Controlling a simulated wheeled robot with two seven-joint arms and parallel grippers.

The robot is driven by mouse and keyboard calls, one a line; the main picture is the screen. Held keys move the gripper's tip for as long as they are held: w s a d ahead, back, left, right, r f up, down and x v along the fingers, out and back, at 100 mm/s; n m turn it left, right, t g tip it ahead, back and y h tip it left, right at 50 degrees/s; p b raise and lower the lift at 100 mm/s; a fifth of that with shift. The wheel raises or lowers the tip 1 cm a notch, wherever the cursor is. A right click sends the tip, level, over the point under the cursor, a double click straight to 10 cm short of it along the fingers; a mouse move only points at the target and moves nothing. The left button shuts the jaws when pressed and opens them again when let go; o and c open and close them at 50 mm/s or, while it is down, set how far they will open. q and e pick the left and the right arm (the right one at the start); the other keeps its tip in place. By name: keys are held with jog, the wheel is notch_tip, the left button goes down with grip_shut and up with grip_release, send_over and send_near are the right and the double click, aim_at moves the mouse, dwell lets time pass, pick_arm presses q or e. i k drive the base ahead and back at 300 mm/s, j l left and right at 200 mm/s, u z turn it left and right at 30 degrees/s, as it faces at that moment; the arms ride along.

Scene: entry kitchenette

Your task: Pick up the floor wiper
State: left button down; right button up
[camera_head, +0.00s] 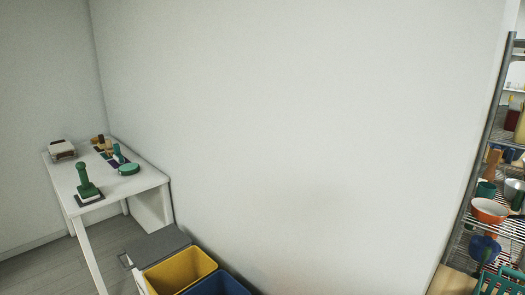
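I cannot make out a floor wiper in the head view. Neither of my grippers is in view. A white table (143,183) stands at the left against the wall. A green-handled tool (84,178) with a flat dark base stands upright on its front part; I cannot tell exactly what it is.
The table also holds a round green item (129,169) and small objects at the back. A yellow bin (180,270) and a blue bin (217,285) stand at the bottom. A metal rack (474,190) at right holds an orange bowl (488,211). Grey floor shows at lower left.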

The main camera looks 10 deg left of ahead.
aim_at(87, 192)
jog(key=u, duration=1.4)
